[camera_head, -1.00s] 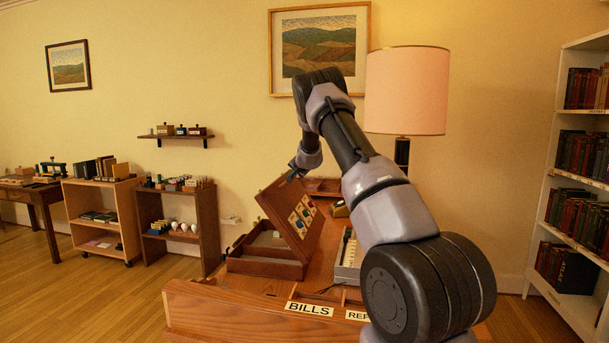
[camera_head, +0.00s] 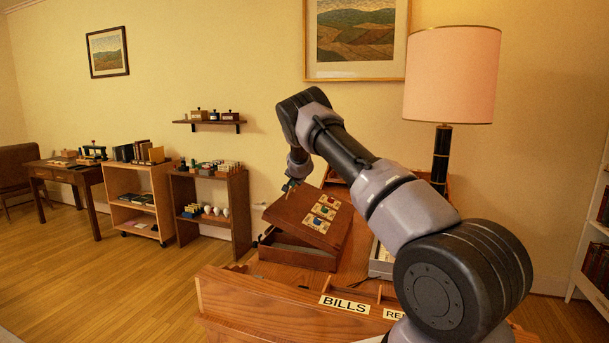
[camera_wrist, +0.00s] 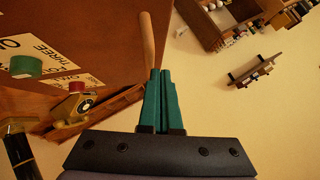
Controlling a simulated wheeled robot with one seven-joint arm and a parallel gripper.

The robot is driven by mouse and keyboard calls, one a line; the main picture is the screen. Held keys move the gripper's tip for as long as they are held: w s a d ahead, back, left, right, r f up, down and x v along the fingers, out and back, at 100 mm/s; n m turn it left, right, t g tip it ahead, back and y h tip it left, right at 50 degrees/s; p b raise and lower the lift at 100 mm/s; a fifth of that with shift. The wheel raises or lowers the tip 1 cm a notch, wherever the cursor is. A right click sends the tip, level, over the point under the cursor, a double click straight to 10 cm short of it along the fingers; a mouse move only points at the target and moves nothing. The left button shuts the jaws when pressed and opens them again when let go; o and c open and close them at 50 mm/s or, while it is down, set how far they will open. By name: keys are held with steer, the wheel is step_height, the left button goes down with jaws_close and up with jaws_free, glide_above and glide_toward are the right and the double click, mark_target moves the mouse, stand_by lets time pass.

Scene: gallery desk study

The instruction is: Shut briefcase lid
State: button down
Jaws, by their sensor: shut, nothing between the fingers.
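The briefcase is a brown wooden case on the desk, with its base (camera_head: 292,254) below and its lid (camera_head: 293,207) tilted up over it at a slant, so a gap shows between them. The lid's visible face bears cards with coloured pieces. In the wrist view the lid (camera_wrist: 100,22) fills the upper left. My gripper (camera_head: 291,184) is at the lid's upper left edge. In the wrist view its teal fingers (camera_wrist: 161,72) are together and empty, close beside the lid's edge; I cannot tell whether they touch it.
The desk (camera_head: 275,300) has a front ledge with a BILLS label (camera_head: 344,304). A lamp (camera_head: 450,75) stands behind my arm at the right. A small shelf unit (camera_head: 240,205) stands left of the desk. Open floor (camera_head: 130,275) lies at the left.

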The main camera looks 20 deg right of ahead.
mark_target(282, 201)
steer(key=w+a+f, duration=0.1)
steer(key=f, duration=0.2)
steer(key=w+a+f, duration=0.1)
steer(key=a+f, duration=0.1)
steer(key=f, duration=0.1)
steer(key=w+a+f, duration=0.1)
steer(key=f, duration=0.2)
steer(key=shift+a, duration=0.25)
steer(key=shift+w+a+f, duration=0.1)
steer(key=shift+a+f, duration=0.15)
steer(key=shift+f, duration=0.55)
